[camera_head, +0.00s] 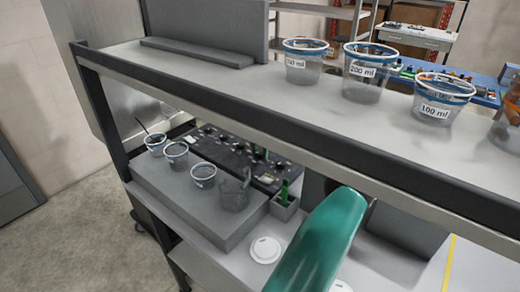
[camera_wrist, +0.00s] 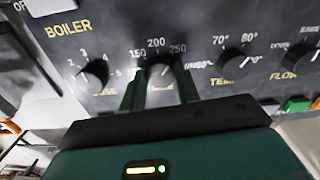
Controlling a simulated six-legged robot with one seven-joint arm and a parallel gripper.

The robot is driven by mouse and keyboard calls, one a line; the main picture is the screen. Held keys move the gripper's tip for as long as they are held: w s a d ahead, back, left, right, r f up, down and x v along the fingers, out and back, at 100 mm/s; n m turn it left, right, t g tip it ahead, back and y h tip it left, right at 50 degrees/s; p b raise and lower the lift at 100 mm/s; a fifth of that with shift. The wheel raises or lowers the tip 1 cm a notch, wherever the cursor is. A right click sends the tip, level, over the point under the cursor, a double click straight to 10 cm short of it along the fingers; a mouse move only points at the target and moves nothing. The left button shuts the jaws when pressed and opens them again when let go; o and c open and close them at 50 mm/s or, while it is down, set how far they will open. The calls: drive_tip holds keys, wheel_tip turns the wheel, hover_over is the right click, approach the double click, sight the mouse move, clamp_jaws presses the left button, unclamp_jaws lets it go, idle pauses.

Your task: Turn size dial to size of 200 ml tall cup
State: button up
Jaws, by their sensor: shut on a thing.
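In the wrist view, the size dial (camera_wrist: 160,74) sits on a dark panel under the numbers 150, 200 and 250. My gripper (camera_wrist: 159,88) is shut on this dial, one green finger on each side. The fingers and the close angle leave the dial's exact pointing hard to tell. The label under the dial is partly hidden. In the head view, the cup labelled 200 ml (camera_head: 366,75) stands upright on the upper shelf (camera_head: 240,84), between two other labelled cups. My gripper is hidden in the head view.
The boiler dial (camera_wrist: 95,76) is left of the gripped dial; the temperature dial (camera_wrist: 230,84) and flow dial (camera_wrist: 314,57) are right. In the head view, a cup (camera_head: 302,64) and the 100 ml cup (camera_head: 440,100) flank the 200 ml cup. Several cups stand on the lower grey block (camera_head: 187,208).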

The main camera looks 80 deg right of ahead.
sight(260, 152)
drive_tip(key=n, duration=0.3)
drive_tip(key=shift+r+n, duration=0.1)
drive_tip(key=shift+n, duration=0.3)
drive_tip(key=shift+d+n, duration=0.1)
drive_tip(key=shift+n, duration=1.9)
drive_tip(key=o, duration=1)
wheel_tip(260, 152, up, 14)
drive_tip(key=shift+f, duration=0.1)
